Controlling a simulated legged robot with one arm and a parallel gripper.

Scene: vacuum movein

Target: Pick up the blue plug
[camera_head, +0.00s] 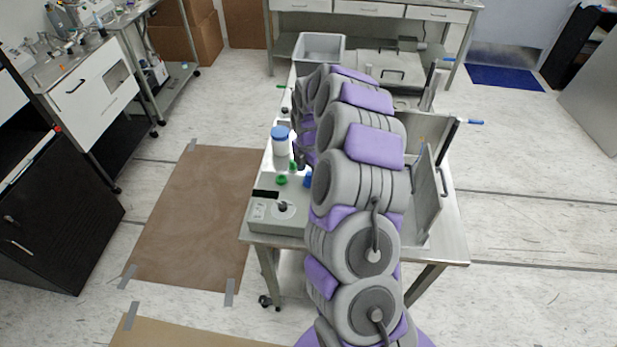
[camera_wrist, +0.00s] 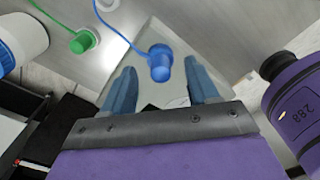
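The blue plug (camera_wrist: 160,64) shows in the wrist view, with a blue cord running up and left from it. My gripper (camera_wrist: 160,78) is open, with one blue finger on each side of the plug. Gaps show between the plug and both fingers, and I cannot tell how far below the fingertips it lies. In the head view my arm reaches over the metal table and hides most of the gripper. A small blue shape (camera_head: 307,179) shows beside the arm there; I cannot tell if it is the plug or a finger.
A green plug (camera_wrist: 82,42) on a green cord lies left of the blue one. A white bottle with a blue cap (camera_head: 280,150) stands close by on the metal table. A grey bin (camera_head: 319,47) is at the table's far end. Brown floor covering (camera_head: 195,215) lies clear on the left.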

